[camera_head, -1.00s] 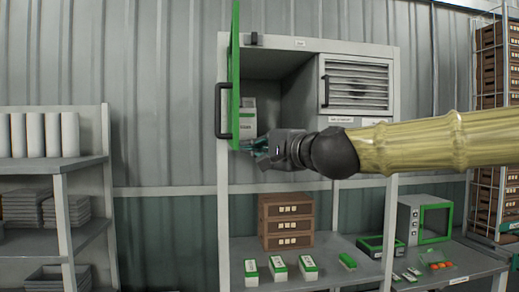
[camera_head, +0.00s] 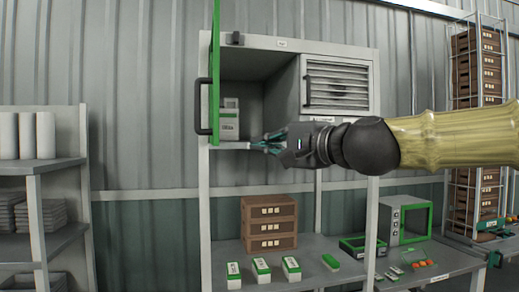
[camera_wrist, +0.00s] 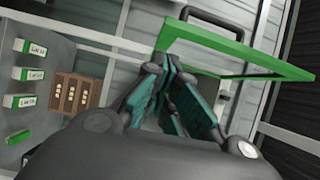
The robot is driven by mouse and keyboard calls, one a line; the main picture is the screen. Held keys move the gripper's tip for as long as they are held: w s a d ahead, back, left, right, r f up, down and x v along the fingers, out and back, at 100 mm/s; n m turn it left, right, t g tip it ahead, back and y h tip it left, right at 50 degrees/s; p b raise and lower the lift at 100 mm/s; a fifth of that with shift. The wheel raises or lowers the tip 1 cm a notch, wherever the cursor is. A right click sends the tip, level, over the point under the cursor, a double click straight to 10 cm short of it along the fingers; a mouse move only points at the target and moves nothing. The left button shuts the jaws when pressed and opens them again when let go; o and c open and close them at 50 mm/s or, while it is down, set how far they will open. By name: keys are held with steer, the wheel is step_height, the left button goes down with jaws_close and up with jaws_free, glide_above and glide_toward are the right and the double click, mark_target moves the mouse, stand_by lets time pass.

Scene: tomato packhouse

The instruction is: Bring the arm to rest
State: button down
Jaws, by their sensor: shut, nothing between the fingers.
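My gripper (camera_head: 262,143) is shut and empty. In the head view it points left, in front of the lower edge of the open cabinet compartment (camera_head: 258,95). The green-framed door (camera_head: 215,75) stands open at the compartment's left side, with a dark handle. In the wrist view the teal-padded fingers (camera_wrist: 178,105) are close together, with the green door frame (camera_wrist: 235,50) beyond them. The contact between gripper and cabinet edge cannot be judged.
A louvred panel (camera_head: 337,84) closes the cabinet's right side. Below, the bench holds a brown drawer stack (camera_head: 269,223), several green and white boxes (camera_head: 262,270) and a green-framed device (camera_head: 405,220). Shelves (camera_head: 40,166) stand at the left, a crate rack (camera_head: 477,120) at the right.

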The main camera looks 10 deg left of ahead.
steer(key=shift+s+d, duration=0.45)
steer(key=shift+s, duration=0.2)
steer(key=shift+s+d, duration=0.45)
steer(key=shift+s, duration=0.15)
